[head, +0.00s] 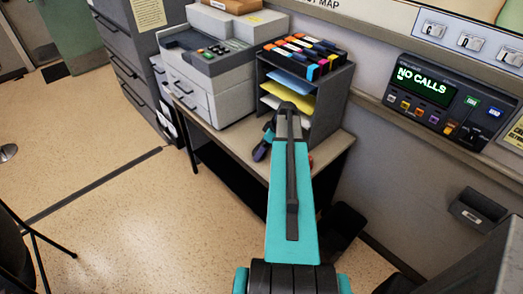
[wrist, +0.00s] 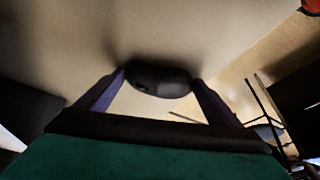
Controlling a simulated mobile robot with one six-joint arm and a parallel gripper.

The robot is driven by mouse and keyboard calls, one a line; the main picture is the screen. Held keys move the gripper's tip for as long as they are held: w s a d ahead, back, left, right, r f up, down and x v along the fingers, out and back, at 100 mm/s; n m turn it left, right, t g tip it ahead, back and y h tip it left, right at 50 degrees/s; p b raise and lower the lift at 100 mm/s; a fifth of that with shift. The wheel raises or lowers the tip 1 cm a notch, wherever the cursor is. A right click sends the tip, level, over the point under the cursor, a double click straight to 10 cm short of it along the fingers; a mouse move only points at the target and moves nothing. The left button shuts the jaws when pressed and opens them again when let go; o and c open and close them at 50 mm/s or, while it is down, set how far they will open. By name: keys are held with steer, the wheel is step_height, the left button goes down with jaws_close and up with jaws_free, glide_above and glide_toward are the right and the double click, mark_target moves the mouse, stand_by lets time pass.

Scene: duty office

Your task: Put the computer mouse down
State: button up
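The computer mouse (wrist: 160,80) is a dark rounded shape in the wrist view. It sits between the two purple fingers of my gripper (wrist: 160,84), with a fingertip against each end. The beige top of the side table (wrist: 190,30) fills the background behind it, with a soft shadow around the mouse. I cannot tell whether the mouse touches the top. In the head view my gripper (head: 264,147) is low over the front part of the side table (head: 228,142), left of the paper sorter. My arm hides part of this area, and the mouse is not distinguishable there.
A printer (head: 217,65) stands on the table's left part. The paper sorter (head: 325,105) with coloured folders stands on the right, close to my arm. A bare strip of tabletop runs along the front edge. A call panel (head: 445,100) is on the wall.

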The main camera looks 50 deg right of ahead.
steer(key=shift+c, duration=0.7)
steer(key=shift+r, duration=0.1)
step_height(320, 180, up, 10)
steer(key=b, duration=0.2)
steer(key=shift+b, duration=0.4)
stand_by(0.6)
